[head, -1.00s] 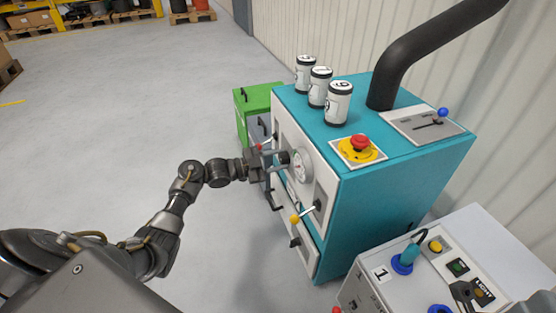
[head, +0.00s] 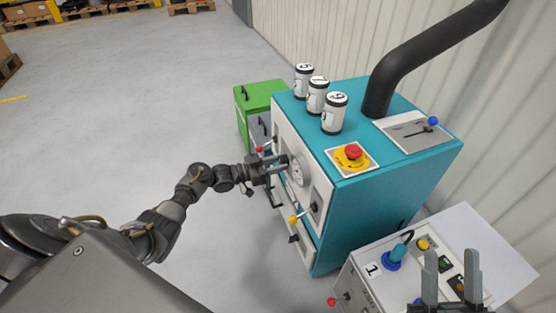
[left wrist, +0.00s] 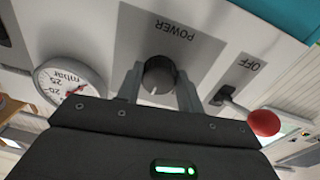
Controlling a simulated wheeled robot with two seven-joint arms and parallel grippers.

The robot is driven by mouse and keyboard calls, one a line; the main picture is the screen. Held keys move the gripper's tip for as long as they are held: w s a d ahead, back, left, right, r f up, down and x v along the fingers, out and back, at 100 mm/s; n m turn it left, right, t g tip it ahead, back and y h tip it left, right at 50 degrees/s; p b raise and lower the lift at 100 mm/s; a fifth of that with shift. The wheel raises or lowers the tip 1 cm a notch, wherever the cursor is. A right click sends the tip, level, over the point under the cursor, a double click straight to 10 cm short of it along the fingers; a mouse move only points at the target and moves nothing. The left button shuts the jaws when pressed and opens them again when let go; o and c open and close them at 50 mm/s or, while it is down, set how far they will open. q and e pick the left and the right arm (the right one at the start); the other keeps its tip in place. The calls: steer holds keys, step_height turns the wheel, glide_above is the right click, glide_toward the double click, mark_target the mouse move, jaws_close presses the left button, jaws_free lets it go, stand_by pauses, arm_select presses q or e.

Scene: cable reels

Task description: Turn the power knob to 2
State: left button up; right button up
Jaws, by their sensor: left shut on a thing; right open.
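The dark round power knob (left wrist: 158,76) sits on a grey plate lettered POWER, upside down in the left wrist view. A pale pointer line shows on the knob, but no scale numbers can be read. My left gripper (left wrist: 160,80) has a finger on each side of the knob and is shut on it. In the head view my left gripper (head: 284,163) is at the front of the teal cabinet (head: 385,190), and hides the knob there. My right gripper (head: 451,256) is open and empty, above the grey control box at lower right.
A pressure gauge (left wrist: 68,84) and a red-tipped OFF lever (left wrist: 262,122) flank the knob. A yellow-tipped lever (head: 296,218) sits lower on the cabinet front. White canisters (head: 333,114) and a red emergency button (head: 354,152) are on top. The grey control box (head: 350,284) stands at lower right.

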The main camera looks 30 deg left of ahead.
arm_select(q)
steer(key=shift+n+p, duration=0.3)
steer(key=shift+n, duration=0.4)
arm_select(e)
steer(key=shift+w+a+f+g, duration=0.25)
steer(key=shift+a+f+g, duration=0.4)
steer(key=shift+g, duration=0.35)
arm_select(q)
steer(key=o, duration=1)
steer(key=shift+s+a, duration=0.35)
steer(key=shift+s, duration=0.1)
steer(key=p+v, duration=0.1)
steer(key=v, duration=0.8)
steer(key=shift+s+a+p, duration=0.2)
steer(key=shift+s+p, duration=0.1)
arm_select(e)
steer(key=a+f+g, duration=0.1)
steer(key=f+g, duration=0.1)
steer(key=shift+a+f+n+g+h, duration=0.2)
steer(key=shift+a+n+g+h, duration=0.15)
steer(key=shift+n+g+h, duration=0.05)
